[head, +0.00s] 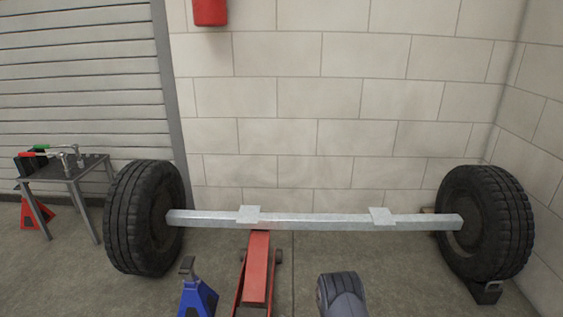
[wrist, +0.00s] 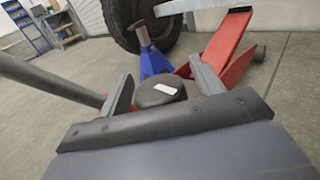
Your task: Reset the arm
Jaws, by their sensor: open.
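My gripper (wrist: 160,72) shows in the wrist view with its two grey fingers spread apart. Nothing is held between them. A dark round thing with a white mark (wrist: 160,90) shows in the gap between the fingers; I cannot tell what it is or how far below it lies. A rounded grey part of my arm shows at the bottom of the head view, where the fingers are not visible.
A red floor jack (head: 257,268) lies under the middle of the metal axle (head: 320,221), which has a tire (head: 147,218) on the left and another tire (head: 487,222) on the right. A blue jack stand (head: 198,297) is nearby. A tool table (head: 70,170) stands left.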

